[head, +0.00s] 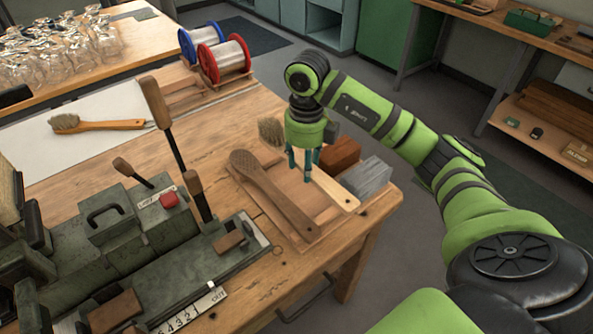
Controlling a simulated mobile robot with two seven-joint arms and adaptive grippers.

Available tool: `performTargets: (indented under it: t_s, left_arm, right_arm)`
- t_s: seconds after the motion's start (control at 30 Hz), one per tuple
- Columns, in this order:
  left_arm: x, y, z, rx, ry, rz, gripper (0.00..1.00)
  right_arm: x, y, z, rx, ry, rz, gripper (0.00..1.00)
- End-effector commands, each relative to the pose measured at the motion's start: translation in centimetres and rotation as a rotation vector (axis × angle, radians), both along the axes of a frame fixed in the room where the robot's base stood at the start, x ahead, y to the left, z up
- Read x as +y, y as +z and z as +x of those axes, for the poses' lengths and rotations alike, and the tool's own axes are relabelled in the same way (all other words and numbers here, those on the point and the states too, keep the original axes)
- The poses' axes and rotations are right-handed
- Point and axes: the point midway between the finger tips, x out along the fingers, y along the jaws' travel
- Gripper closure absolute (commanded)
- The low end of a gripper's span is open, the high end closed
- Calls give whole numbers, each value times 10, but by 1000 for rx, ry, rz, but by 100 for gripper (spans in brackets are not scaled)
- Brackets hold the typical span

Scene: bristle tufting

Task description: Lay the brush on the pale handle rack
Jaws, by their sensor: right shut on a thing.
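My right gripper (304,162) points down over the workbench, shut on a brush. The brush's tan bristle head (270,130) shows to the left of the gripper, and its pale wooden handle (337,193) runs to the lower right. Below is a pale wooden rack (308,242) at the bench's right end. A brown drilled brush back (262,178) lies on the rack, left of the held brush. I cannot tell whether the held brush touches the rack. My left gripper is not in view.
A brown block (341,153) and a grey block (367,178) sit just right of the gripper. A dark machine with levers (130,230) fills the left front. Another brush (95,124) lies on a white sheet. Red and blue spools (224,60) stand behind.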

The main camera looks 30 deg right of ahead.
Motion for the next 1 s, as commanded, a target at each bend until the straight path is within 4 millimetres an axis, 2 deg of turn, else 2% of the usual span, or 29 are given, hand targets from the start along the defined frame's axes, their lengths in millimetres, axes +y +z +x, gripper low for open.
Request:
performTargets:
  t_s: [0.1,0.23,0.37,0.6,0.97,1.0]
  left_arm:
    - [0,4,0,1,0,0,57]
    - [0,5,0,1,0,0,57]
    - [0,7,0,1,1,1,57]
    - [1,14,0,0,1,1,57]
    - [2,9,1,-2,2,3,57]
    - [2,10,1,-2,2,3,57]
  right_arm:
    - [2,-9,17,0,-2,2,88]
    - [2,-14,25,0,1,-1,88]
    - [3,-23,25,3,2,0,88]
    - [3,-54,24,2,2,-1,88]
    - [2,-60,25,-1,2,-1,88]
    - [2,-59,25,-1,2,-1,41]
